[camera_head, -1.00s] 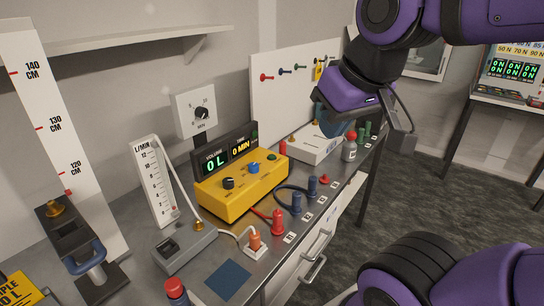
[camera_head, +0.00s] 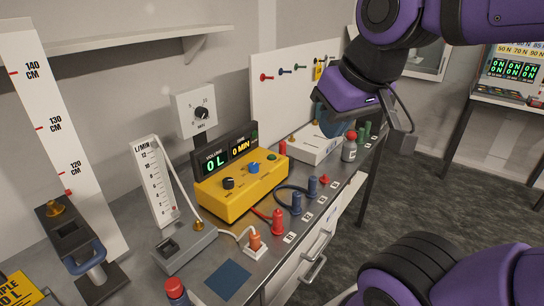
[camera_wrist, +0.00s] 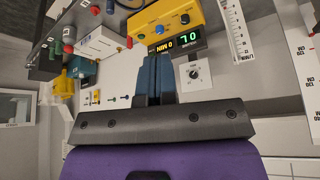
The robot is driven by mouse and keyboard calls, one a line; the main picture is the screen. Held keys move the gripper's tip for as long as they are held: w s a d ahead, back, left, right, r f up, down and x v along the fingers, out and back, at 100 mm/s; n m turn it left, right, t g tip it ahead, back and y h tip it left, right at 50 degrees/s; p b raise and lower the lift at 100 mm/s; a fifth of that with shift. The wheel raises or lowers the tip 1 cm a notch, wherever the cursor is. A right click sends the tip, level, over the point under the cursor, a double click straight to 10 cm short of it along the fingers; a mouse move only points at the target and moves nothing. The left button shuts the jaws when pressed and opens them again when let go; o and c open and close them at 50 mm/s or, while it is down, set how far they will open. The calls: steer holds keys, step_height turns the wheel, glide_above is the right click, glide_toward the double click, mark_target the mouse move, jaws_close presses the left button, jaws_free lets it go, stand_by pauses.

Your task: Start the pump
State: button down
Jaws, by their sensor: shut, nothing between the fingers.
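The yellow pump box (camera_head: 240,185) stands on the bench in the head view, with a black knob (camera_head: 229,183), a blue knob (camera_head: 253,168) and a green button (camera_head: 271,157) on its sloped face. The yellow box (camera_wrist: 165,18) also shows upside down at the top of the wrist view. My gripper (camera_wrist: 155,62) is shut and empty, its dark blue fingers pointing towards the box. In the head view my gripper is to the right of the yellow box, above the bench and apart from it, with its fingertips partly hidden.
A wall dial (camera_head: 201,113) is behind the pump. A flow gauge (camera_head: 157,182) stands at its left. Red and blue plugs (camera_head: 278,221) with cables sit in front. A white box (camera_head: 314,147) and a red-capped bottle (camera_head: 349,147) are at the right.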

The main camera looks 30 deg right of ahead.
stand_by(0.4)
steer(key=m+t, duration=0.4)
steer(key=m, duration=0.5)
glide_above(274, 156)
step_height(274, 156, down, 18)
steer(key=shift+w+f, duration=0.2)
steer(key=shift+f, duration=0.1)
steer(key=shift+f, duration=4.4)
steer(key=shift+f, duration=0.1)
steer(key=shift+f, duration=0.3)
